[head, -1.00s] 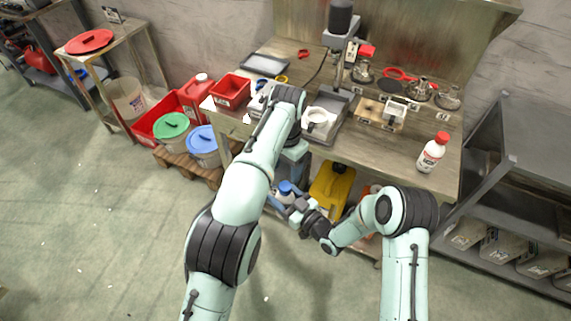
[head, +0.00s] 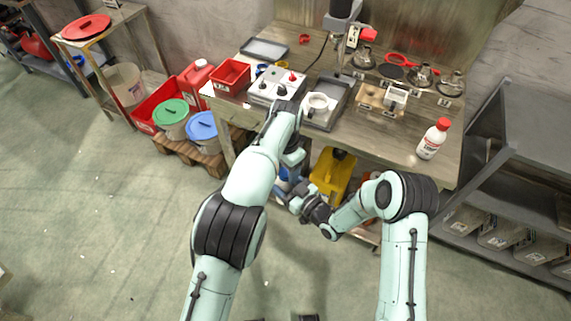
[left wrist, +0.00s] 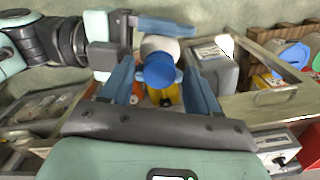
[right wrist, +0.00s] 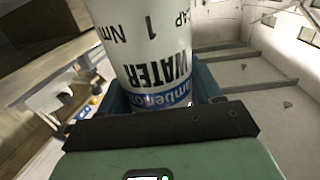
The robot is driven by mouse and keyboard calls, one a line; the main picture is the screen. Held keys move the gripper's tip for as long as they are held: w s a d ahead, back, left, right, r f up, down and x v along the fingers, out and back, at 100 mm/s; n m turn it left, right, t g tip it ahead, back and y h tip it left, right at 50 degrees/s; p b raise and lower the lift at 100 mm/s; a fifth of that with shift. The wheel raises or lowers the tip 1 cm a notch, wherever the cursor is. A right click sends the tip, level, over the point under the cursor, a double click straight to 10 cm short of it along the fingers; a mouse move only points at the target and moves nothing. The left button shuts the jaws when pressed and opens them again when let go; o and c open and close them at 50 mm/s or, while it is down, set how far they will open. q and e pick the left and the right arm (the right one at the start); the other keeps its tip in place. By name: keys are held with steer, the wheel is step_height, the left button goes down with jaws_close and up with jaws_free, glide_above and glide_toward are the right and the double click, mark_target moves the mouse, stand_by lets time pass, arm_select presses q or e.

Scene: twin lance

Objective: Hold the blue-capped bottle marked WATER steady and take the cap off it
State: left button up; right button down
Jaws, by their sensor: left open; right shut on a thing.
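The WATER bottle fills the right wrist view (right wrist: 150,50), its print upside down there. My right gripper (right wrist: 160,100) is shut on its body; in the head view this gripper (head: 300,201) is low in front of the bench. The left wrist view shows the bottle's blue cap (left wrist: 160,72) on the white bottle (left wrist: 158,45), with my right gripper (left wrist: 135,40) around the body. My left gripper (left wrist: 160,80) is open, with a finger on either side of the cap; contact cannot be told. In the head view the left arm mostly hides the bottle.
A red-capped white bottle (head: 433,139) stands at the bench's right end. Lidded buckets (head: 171,118) stand left. The floor in front is open.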

arm_select(q)
steer(key=c, duration=1.1)
steer(key=n, duration=0.7)
steer(key=shift+r+n, duration=0.1)
steer(key=shift+n, duration=0.2)
steer(key=n, duration=0.6)
steer(key=shift+r, duration=0.15)
steer(key=shift+r, duration=0.95)
jaws_close()
